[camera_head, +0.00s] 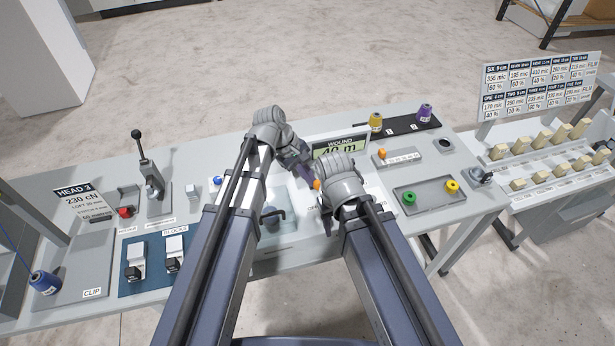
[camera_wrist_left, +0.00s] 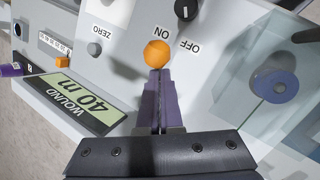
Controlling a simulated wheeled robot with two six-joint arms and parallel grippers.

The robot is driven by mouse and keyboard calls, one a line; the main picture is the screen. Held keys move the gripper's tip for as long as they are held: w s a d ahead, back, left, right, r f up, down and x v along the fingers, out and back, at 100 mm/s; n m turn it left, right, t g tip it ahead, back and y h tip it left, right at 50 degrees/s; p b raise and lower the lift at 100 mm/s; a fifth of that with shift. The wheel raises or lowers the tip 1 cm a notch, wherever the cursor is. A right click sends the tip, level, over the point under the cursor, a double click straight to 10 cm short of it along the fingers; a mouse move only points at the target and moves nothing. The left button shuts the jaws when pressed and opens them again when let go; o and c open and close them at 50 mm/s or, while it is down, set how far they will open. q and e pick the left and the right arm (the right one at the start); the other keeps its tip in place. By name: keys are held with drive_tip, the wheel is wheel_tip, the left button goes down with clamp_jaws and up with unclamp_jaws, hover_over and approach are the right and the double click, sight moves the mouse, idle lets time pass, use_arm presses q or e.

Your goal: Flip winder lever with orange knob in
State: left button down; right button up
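The orange knob (camera_wrist_left: 157,54) of the winder lever stands on the grey winder panel in the left wrist view, close to the ON label. In the head view the knob (camera_head: 317,185) shows as a small orange spot between my two arms. My left gripper (camera_wrist_left: 160,76) has its purple fingers together, with their tips right at the knob; they look to touch it or nearly so. The lever's stem is hidden, and no grip on it shows. In the head view the left gripper (camera_head: 308,174) points down to the right.
The WOUND display (camera_wrist_left: 85,103) reads 40 m. A ZERO button (camera_wrist_left: 94,48) and a black dial (camera_wrist_left: 186,10) are near the knob. A clear cover (camera_wrist_left: 235,95) with a blue spool behind it stands to the right. A grey tray (camera_head: 428,208) holds green and yellow spools.

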use_arm(q)
drive_tip(key=shift+w+d, duration=0.25)
drive_tip(key=shift+w, duration=0.1)
drive_tip(key=shift+w+a+r, duration=0.1)
drive_tip(key=shift+r, duration=0.05)
drive_tip(key=a+p+v, duration=0.1)
drive_tip(key=p+v, duration=1)
drive_tip(key=v, duration=0.1)
drive_tip(key=shift+w+a, duration=0.35)
drive_tip(key=shift+w, duration=0.05)
